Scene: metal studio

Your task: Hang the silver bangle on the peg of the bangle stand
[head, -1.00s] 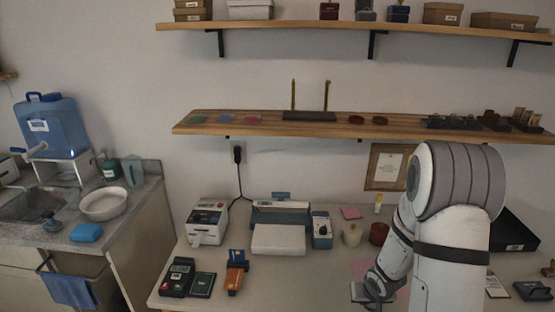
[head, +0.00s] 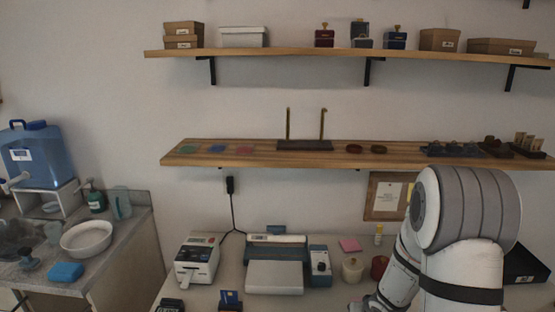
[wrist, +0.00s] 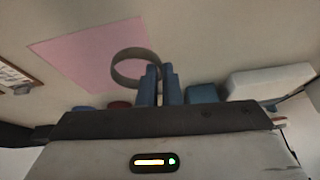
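The silver bangle (wrist: 114,72) shows in the wrist view as a grey ring, its right side between the two blue fingers of my gripper (wrist: 159,84). The gripper looks shut on it. In the head view only part of my gripper (head: 370,304) shows at the bottom edge, in front of the desk, and the bangle cannot be made out there. A stand with a dark base (head: 304,145) and two upright brass pegs (head: 288,123) stands on the lower wooden shelf, well above my gripper. Both pegs look bare.
The lower shelf (head: 215,159) also holds coloured discs left of the stand and brown rings (head: 354,149) right of it. An upper shelf (head: 290,53) with boxes hangs above. A label printer (head: 198,262) and other items crowd the desk. A pink sheet (wrist: 85,58) lies below my gripper.

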